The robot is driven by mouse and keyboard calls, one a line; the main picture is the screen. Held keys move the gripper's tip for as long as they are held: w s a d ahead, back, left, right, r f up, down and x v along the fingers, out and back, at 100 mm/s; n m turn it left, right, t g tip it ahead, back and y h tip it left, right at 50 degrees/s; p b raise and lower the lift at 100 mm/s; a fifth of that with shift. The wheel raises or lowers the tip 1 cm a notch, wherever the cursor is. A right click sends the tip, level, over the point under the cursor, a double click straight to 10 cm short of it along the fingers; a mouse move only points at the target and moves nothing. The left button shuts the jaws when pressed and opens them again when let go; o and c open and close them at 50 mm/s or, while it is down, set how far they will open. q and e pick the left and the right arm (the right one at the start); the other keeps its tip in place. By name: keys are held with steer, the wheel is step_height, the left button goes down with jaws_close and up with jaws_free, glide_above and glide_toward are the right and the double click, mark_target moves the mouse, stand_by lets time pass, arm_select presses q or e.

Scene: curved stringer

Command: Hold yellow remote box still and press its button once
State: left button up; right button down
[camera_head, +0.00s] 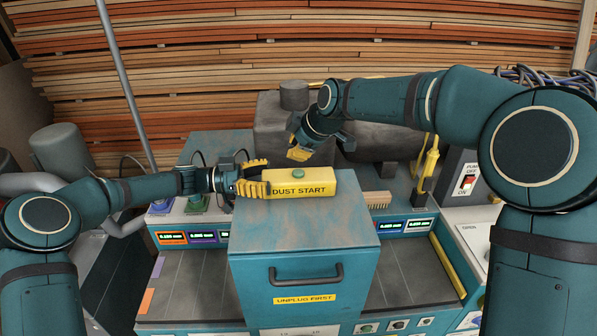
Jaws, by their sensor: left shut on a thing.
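The yellow remote box (318,184), marked "DUST START", lies on top of the teal cabinet. Its round green button (298,173) faces up near the middle of its top. My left gripper (262,181) is shut on the left end of the box, with its yellow ribbed fingers around that end. My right gripper (299,153) is above and just behind the box, close to the button, with its yellow fingertips pointing down. A gap seems to show between these fingertips and the button. I cannot tell whether its fingers are open or shut.
The teal cabinet (305,245) has a dark handle and an "UNPLUG FIRST" label. A brush (377,199) lies right of the box. A yellow tool (428,165) stands farther right, near a red "PUMP" switch (467,182). Dark grey machine blocks (380,142) stand behind.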

steer(key=shift+r, duration=1.55)
arm_select(q)
steer(key=o, duration=1.3)
steer(key=shift+o, duration=0.2)
steer(key=shift+a, duration=2.5)
steer(key=shift+a, duration=0.1)
steer(key=a, duration=1.1)
steer(key=shift+a, duration=0.4)
steer(key=shift+f, duration=0.1)
arm_select(e)
steer(key=shift+f, duration=0.1)
